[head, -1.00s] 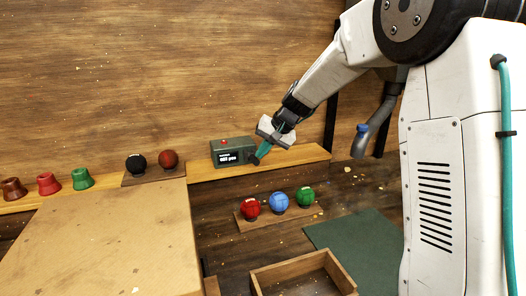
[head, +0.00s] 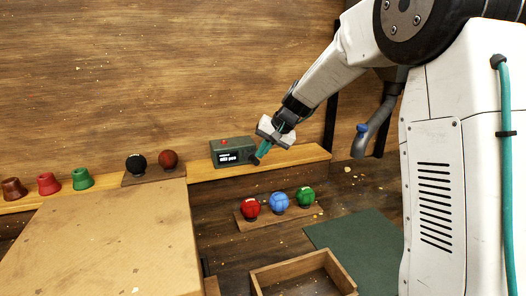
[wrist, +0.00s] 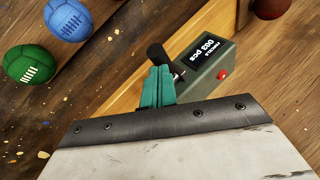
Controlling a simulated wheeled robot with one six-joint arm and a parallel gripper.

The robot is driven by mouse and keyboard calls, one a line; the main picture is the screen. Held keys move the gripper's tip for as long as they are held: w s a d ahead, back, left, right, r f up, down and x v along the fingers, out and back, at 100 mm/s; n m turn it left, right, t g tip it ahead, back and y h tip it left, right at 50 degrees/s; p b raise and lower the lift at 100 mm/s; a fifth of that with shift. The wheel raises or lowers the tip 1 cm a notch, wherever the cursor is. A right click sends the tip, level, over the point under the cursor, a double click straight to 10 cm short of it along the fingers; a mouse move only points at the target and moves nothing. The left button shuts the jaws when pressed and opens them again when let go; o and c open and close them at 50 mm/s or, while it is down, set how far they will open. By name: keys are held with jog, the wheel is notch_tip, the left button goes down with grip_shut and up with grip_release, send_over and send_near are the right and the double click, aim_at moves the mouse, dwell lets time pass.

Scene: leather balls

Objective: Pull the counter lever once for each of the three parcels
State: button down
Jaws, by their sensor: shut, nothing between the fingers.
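The counter (head: 232,152) is a dark green box with a red button and a lit display, on the wooden shelf. In the wrist view the counter (wrist: 212,72) appears upside down, and its display reads 003 pcs. Its lever (wrist: 156,52) has a black knob and sticks out at the side. My gripper (head: 264,149) is at the lever side of the counter. In the wrist view its teal fingers (wrist: 156,88) are shut with nothing between them, right by the lever; I cannot tell whether they touch it. I cannot make out any parcels.
Red (head: 250,208), blue (head: 278,201) and green (head: 305,196) balls sit on a lower board. Black (head: 136,164) and dark red (head: 168,159) balls stand left on the shelf beside several coloured cups. An open wooden tray (head: 262,280) and a green mat (head: 362,240) lie below.

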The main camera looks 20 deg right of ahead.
jog(key=shift+w+r, duration=0.4)
jog(key=shift+w, duration=0.3)
jog(key=d+v, duration=0.1)
jog(key=v, duration=1.2)
jog(key=shift+w, duration=0.3)
